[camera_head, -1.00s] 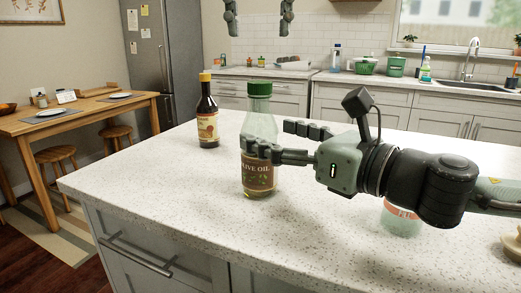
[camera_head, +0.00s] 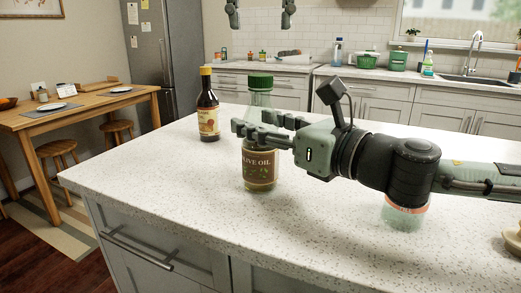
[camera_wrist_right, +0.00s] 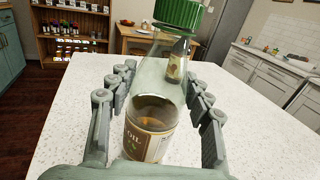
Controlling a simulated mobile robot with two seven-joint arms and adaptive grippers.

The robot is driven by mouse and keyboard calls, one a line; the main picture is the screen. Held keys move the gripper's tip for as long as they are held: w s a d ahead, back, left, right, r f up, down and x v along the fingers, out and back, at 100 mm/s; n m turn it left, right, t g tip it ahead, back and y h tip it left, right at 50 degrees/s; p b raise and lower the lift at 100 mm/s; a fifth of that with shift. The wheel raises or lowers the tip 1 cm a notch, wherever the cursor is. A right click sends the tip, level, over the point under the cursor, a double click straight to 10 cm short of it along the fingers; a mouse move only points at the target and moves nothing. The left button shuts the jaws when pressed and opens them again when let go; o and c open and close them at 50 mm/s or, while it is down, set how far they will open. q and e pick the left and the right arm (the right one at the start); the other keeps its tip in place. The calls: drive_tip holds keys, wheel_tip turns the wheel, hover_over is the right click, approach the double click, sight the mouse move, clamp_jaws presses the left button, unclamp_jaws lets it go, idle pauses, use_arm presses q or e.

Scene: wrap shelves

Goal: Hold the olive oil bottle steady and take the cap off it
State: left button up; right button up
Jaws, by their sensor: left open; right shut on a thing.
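The olive oil bottle (camera_head: 260,170) stands upright on the pale island counter, with its green cap (camera_head: 261,81) on top. My right gripper (camera_head: 258,124) comes in from the right and is shut around the upper body of the bottle, below the cap. In the right wrist view the bottle (camera_wrist_right: 153,95) stands between the two fingers, and its green cap (camera_wrist_right: 179,12) is partly cut off at the top edge. My left gripper (camera_head: 260,26) hangs open and empty at the top of the head view, well above the cap.
A dark sauce bottle (camera_head: 208,110) with a yellow cap stands behind and left of the oil bottle. A glass jar (camera_head: 404,214) with an orange-red rim sits under my right arm. The counter's front (camera_head: 200,215) is clear.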

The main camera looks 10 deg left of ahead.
clamp_jaws()
use_arm(q)
drive_tip(key=shift+w, duration=0.1)
